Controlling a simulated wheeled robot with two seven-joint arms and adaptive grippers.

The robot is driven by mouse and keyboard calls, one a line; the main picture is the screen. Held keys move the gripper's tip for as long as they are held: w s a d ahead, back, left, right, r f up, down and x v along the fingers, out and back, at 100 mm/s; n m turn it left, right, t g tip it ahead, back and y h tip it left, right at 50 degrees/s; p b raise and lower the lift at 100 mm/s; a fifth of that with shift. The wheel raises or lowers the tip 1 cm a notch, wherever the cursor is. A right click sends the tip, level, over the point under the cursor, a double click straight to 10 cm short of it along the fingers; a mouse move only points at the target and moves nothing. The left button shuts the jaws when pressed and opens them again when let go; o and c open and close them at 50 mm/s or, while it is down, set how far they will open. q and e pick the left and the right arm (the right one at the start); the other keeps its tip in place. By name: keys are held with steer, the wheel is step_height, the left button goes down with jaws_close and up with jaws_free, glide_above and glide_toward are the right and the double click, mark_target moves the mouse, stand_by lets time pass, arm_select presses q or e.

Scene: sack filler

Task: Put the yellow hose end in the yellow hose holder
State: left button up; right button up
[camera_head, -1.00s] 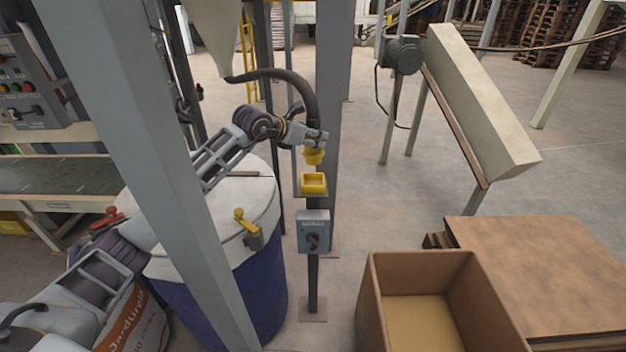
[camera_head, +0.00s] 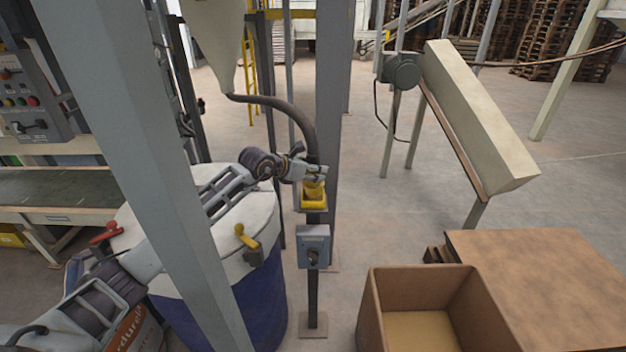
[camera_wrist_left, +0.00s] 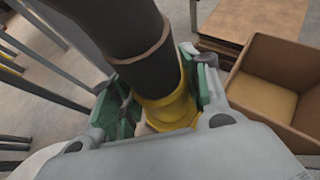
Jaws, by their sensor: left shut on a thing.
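The dark hose (camera_head: 290,107) curves down from the hopper to its yellow hose end (camera_head: 313,190). My left gripper (camera_head: 314,174) is shut on the hose just at the yellow end. The left wrist view also shows the dark hose (camera_wrist_left: 145,60) and the yellow end (camera_wrist_left: 170,108) between the green-padded fingers (camera_wrist_left: 165,95). The yellow hose holder (camera_head: 313,203) is on the post, directly under the gripper. The hose end points down and overlaps the holder's opening; how deep it sits is hidden. My right gripper is not in view.
A grey switch box (camera_head: 313,247) is on the post below the holder. A blue drum (camera_head: 262,285) with a white lid stands at left. A grey column (camera_head: 150,170) crosses in front of my left arm. An open brown box (camera_head: 375,305) stands at lower right.

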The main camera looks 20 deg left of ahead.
mark_target(312, 189)
arm_select(q)
steer(key=shift+f, duration=1.7)
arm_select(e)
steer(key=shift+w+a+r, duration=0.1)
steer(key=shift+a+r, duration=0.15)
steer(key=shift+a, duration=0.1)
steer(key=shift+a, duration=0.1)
arm_select(q)
steer(key=shift+f, duration=0.15)
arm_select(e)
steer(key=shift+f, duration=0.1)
